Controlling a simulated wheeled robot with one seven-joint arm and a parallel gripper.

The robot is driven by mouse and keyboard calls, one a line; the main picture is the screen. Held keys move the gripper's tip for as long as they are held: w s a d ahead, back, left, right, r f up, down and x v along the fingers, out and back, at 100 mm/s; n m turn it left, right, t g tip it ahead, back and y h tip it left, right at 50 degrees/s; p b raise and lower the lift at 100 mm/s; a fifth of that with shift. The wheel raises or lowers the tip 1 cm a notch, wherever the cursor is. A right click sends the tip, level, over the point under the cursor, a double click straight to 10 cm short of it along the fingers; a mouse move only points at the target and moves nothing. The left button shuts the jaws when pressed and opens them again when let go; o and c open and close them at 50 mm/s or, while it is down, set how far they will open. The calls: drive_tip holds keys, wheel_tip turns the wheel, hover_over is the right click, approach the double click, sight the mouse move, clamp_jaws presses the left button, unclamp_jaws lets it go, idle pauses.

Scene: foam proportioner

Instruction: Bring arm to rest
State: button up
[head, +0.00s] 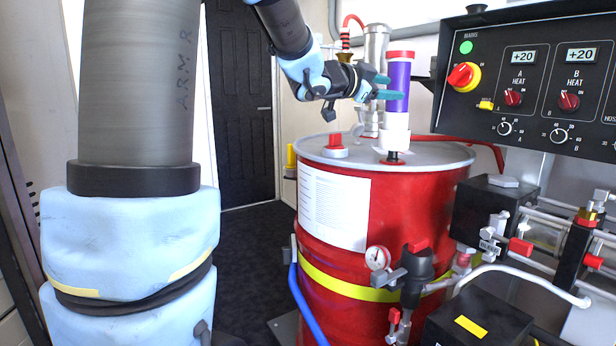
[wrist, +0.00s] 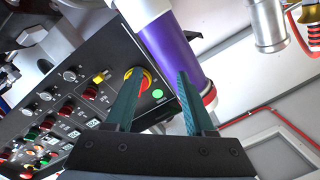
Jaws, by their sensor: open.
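My gripper (head: 383,87) is above the red drum's lid, beside a purple cylinder (head: 398,88) with a red cap and white base. In the wrist view my gripper (wrist: 158,105) has its two teal fingers spread apart. The purple cylinder (wrist: 178,52) shows just beyond the fingers, and nothing is visibly clamped. In the head view the fingertips overlap the cylinder's left side; I cannot tell whether they touch it. My arm reaches in from the top of the head view.
The red drum (head: 408,212) stands in the middle, with a gauge (head: 377,258) and valves in front. A control panel (head: 530,85) hangs at right. A metal cylinder (head: 376,60) stands behind the gripper. Dark floor (head: 250,260) is open left of the drum, before a black door (head: 240,100).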

drive_tip(key=w+a+f+n+y, duration=0.1)
drive_tip(key=a+f+n+y, duration=0.1)
drive_tip(key=a, duration=0.1)
drive_tip(key=w+a+f+n+t+y, duration=0.1)
drive_tip(key=a+f+n+y, duration=0.1)
drive_tip(key=a+f, duration=0.1)
drive_tip(key=w+a+f+n+t+y, duration=0.1)
drive_tip(key=a+f+n, duration=0.1)
drive_tip(key=a+f, duration=0.1)
drive_tip(key=shift+w+f+y, duration=0.15)
drive_tip(key=shift+f+y, duration=0.1)
drive_tip(key=shift+y, duration=0.15)
drive_tip(key=s+a+f+n+g+y, duration=0.2)
drive_tip(key=s+a+f+n+y, duration=0.2)
drive_tip(key=a+f, duration=0.4)
drive_tip(key=s+a+f+n+g+y, duration=0.2)
drive_tip(key=s+a+f+n+y, duration=0.15)
drive_tip(key=a+f, duration=0.45)
drive_tip(key=s+a+f+n+g, duration=0.2)
drive_tip(key=s+f+g, duration=0.15)
drive_tip(key=s, duration=0.45)
drive_tip(key=s+a+f+n+g, duration=0.25)
drive_tip(key=s+f, duration=0.25)
drive_tip(key=s, duration=0.3)
wheel_tip(320, 180, up, 13)
drive_tip(key=p, duration=1.3)
drive_tip(key=shift+w+d+y, duration=0.2)
drive_tip(key=shift+d+y, duration=0.25)
